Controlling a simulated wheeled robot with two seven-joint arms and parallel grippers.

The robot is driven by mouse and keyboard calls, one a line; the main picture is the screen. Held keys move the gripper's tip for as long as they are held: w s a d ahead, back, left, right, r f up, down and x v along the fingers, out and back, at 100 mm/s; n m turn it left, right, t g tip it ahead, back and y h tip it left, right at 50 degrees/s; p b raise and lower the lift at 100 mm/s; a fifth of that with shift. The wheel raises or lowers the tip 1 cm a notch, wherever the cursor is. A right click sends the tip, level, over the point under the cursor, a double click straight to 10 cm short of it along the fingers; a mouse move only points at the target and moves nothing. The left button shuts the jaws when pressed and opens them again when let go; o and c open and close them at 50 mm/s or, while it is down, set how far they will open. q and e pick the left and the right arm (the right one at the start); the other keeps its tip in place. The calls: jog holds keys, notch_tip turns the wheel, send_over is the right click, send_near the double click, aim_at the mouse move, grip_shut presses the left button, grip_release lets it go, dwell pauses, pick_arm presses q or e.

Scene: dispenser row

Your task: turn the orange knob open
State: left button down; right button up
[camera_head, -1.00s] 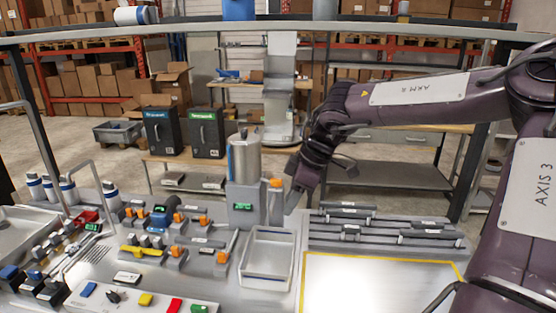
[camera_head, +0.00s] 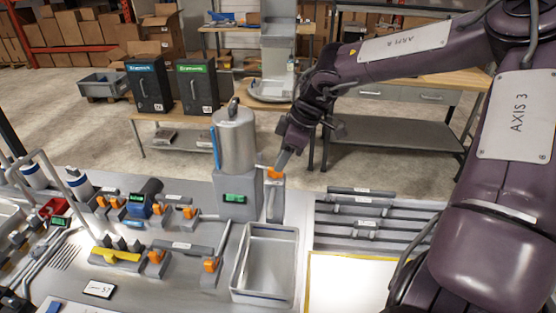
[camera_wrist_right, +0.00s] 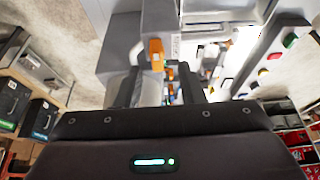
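An orange knob (camera_head: 274,173) sits on top of a grey post beside the metal cylinder (camera_head: 233,140) of the dispenser. My right gripper (camera_head: 283,161) comes down from the upper right and its fingertips are at the knob, partly covering it. In the right wrist view the orange knob (camera_wrist_right: 156,55) lies ahead, in line with the gap between the two fingers. The right gripper (camera_wrist_right: 158,82) looks open there, with its fingers apart. I cannot tell whether a finger touches the knob. My left gripper is not in view.
A grey tray (camera_head: 240,288) stands in front of the dispenser. Smaller fittings with orange parts (camera_head: 187,212) are to its left, with a yellow-handled one (camera_head: 115,254). A slotted rack (camera_head: 345,228) lies to the right, near a yellow-edged panel (camera_head: 340,285).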

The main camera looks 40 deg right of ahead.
jog(key=shift+x, duration=1.2)
jog(key=shift+w+f+p, duration=0.3)
jog(key=shift+f, duration=0.2)
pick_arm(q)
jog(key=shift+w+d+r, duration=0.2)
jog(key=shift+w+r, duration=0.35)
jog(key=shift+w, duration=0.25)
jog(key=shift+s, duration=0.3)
pick_arm(e)
grip_shut()
